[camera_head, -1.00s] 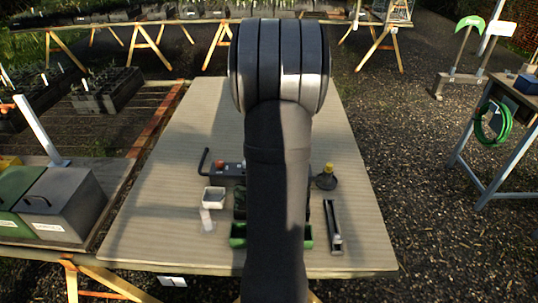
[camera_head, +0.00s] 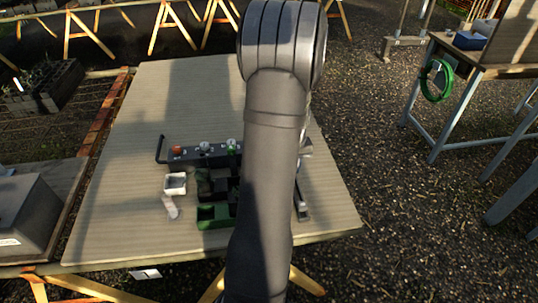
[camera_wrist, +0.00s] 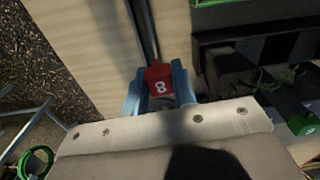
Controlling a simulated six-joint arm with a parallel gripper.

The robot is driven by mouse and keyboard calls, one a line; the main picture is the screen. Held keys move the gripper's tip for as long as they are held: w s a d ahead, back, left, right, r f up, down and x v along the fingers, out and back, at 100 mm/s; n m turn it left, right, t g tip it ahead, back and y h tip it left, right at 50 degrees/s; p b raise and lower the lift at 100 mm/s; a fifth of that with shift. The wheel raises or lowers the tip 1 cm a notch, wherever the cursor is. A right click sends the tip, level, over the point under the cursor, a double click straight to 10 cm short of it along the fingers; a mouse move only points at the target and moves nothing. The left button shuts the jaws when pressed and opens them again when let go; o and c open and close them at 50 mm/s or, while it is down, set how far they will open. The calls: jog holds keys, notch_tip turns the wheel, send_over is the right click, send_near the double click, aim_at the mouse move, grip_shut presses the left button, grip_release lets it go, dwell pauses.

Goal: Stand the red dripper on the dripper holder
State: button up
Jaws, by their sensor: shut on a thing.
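The red dripper (camera_wrist: 159,76) shows in the wrist view as a small red block with a white number on its face. My gripper (camera_wrist: 157,86) has its blue-grey fingers closed on both sides of it. A narrow dark channel (camera_wrist: 148,32) runs along the board just beyond it; I cannot tell whether they touch. The narrow dark piece also shows in the head view (camera_head: 303,208), partly behind my arm. I cannot tell for sure which piece is the dripper holder. My arm hides the gripper and the red dripper in the head view.
A dark bar with a handle and red and white knobs (camera_head: 205,152) lies across the board. Near it are a white cup (camera_head: 175,183) and dark and green trays (camera_head: 213,212). A green block (camera_wrist: 303,124) sits at right in the wrist view. The board's far part is clear.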

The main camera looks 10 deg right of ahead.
jog(key=shift+m, duration=0.4)
jog(key=s+d+f, duration=0.2)
jog(key=f, duration=0.1)
jog(key=shift+s+d+f, duration=0.15)
jog(key=shift+s+f, duration=0.05)
jog(key=shift+f, duration=2.6)
jog(key=shift+s+f, duration=0.1)
jog(key=shift+f, duration=0.05)
jog(key=o, duration=0.9)
jog(key=shift+o, duration=0.7)
jog(key=shift+r, duration=0.4)
notch_tip(320, 180, up, 17)
jog(key=shift+r, duration=0.15)
